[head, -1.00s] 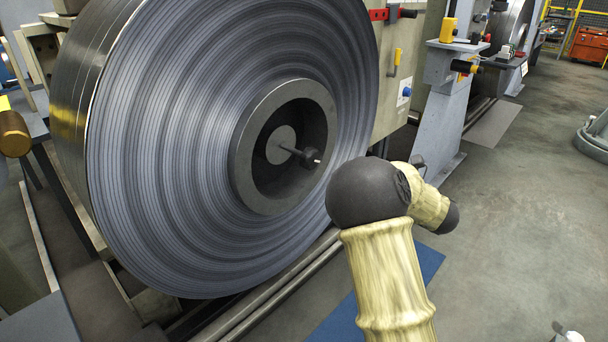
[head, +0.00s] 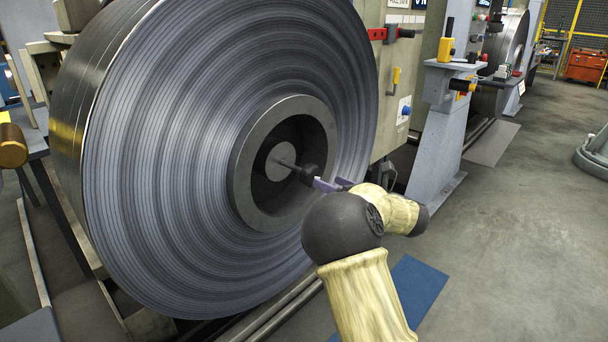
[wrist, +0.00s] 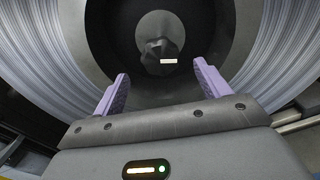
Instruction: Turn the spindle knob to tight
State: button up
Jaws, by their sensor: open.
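The spindle knob (head: 308,174) is a small dark knob on a thin shaft, sticking out of the round hub in the middle of the big steel coil (head: 190,130). In the wrist view the knob (wrist: 157,58) shows a pale bar-shaped mark, lying level, and sits ahead of the jaws. My gripper (head: 332,184) has purple fingers close to the knob in the head view. In the wrist view my gripper (wrist: 160,80) is open and empty, with one finger to each side of the knob's line. The fingers appear short of the knob, not closed on it.
The dark core ring (head: 245,190) surrounds the knob. A grey post (head: 440,130) with a yellow-and-black control stands to the right. A blue mat (head: 415,285) lies on the floor below my arm. Open floor (head: 520,240) is at the right.

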aim_at(304, 171)
jog(key=b+x, duration=0.2)
jog(key=x, duration=0.8)
jog(key=shift+w+a+f, duration=0.1)
jog(key=shift+w, duration=0.05)
jog(key=shift+a, duration=0.25)
jog(key=shift+c, duration=0.4)
jog(key=shift+d, duration=0.15)
jog(key=c, duration=0.9)
